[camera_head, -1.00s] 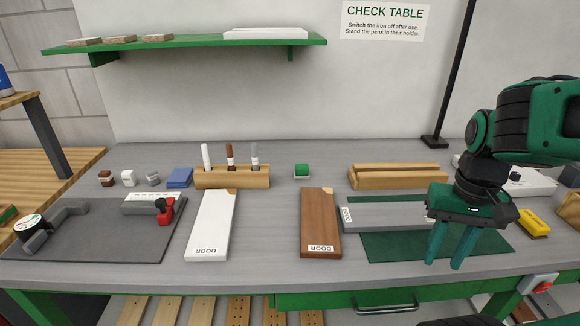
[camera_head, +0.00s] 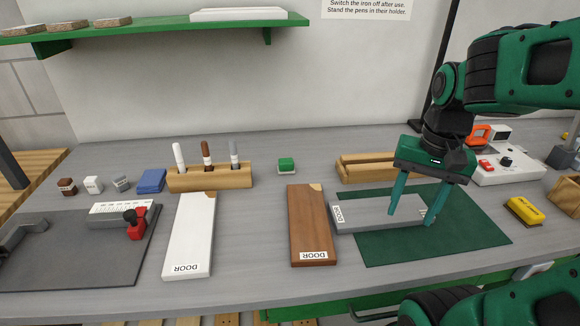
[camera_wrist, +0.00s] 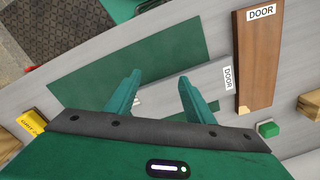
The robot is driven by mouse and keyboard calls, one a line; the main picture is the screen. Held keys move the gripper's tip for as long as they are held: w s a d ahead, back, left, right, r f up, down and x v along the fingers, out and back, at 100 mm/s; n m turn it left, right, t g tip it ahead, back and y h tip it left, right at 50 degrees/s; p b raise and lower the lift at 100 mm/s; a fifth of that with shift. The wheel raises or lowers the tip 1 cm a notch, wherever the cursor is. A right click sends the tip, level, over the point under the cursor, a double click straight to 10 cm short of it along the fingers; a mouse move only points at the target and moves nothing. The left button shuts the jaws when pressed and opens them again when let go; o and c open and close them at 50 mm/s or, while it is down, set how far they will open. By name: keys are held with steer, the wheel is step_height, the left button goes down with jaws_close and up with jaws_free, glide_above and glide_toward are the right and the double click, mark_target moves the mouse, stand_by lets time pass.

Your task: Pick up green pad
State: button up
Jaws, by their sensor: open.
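The green pad (camera_head: 286,164) is a small green block on a pale base. It sits on the grey table behind the brown door board, and it also shows at the right of the wrist view (camera_wrist: 268,129). My gripper (camera_head: 409,219) is open, its two green fingers pointing down over the grey board on the dark green mat. In the wrist view my gripper (camera_wrist: 158,95) has nothing visible held between its fingers. The pad is to the left of and farther back than my gripper in the head view, well apart from it.
A brown board (camera_head: 311,224), a white board (camera_head: 189,234) and a grey board (camera_head: 372,214) lie on the table. A wooden pen holder (camera_head: 210,178) stands left of the pad; a wooden rack (camera_head: 376,170) is to its right. The dark green mat (camera_head: 470,231) lies under my gripper.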

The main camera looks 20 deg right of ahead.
steer(key=w+a+r+m+y, duration=0.1)
steer(key=w+a+r+m, duration=0.15)
steer(key=w, duration=0.55)
steer(key=w+a+r+m+y, duration=0.1)
steer(key=w+a+m, duration=0.15)
steer(key=w, duration=0.65)
steer(key=m+y, duration=0.2)
steer(key=m, duration=0.5)
glide_toward(288, 160)
steer(key=shift+t, duration=0.3)
steer(key=x, duration=0.9)
steer(key=shift+s+a+f, duration=0.1)
steer(key=shift+s+f, duration=0.05)
steer(key=shift+s, duration=0.15)
steer(key=c, duration=1.1)
